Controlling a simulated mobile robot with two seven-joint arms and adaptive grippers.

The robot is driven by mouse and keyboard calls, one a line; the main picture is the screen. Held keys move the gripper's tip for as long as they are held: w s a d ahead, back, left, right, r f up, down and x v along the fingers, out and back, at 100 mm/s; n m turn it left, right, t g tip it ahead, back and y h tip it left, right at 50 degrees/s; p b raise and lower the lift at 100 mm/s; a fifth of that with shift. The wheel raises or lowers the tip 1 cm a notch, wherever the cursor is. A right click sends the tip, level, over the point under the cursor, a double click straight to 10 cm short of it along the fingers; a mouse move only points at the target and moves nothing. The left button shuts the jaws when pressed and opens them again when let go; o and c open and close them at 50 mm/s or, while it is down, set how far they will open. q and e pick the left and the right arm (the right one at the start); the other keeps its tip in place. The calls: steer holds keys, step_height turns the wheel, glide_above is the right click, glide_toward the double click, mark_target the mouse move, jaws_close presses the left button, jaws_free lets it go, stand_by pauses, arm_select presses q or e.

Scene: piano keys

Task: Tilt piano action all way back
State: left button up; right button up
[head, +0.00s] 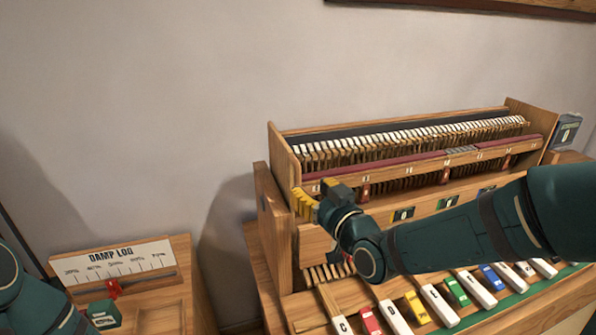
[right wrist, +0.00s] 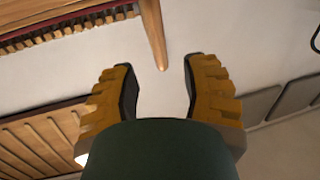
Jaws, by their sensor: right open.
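The piano action (head: 410,165) is a wooden frame with a row of white-topped hammers and a dark red rail, standing on the upper part of the piano case in the head view. My right gripper (head: 318,200) is at the action's left front, close to its left side panel (head: 284,152). In the right wrist view my right gripper (right wrist: 160,78) is open, with nothing between its yellow fingers. A wooden panel edge (right wrist: 152,35) ends just beyond the fingertips. Whether a finger touches the wood I cannot tell. My left forearm shows at the lower left; its gripper is out of view.
Coloured and white keys (head: 455,290) lie along the front, partly behind my right arm. A small grey-green box (head: 567,130) is at the far right. A plain wall is behind.

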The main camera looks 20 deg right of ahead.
mark_target(300, 179)
steer(key=shift+x, duration=3.1)
jaws_close()
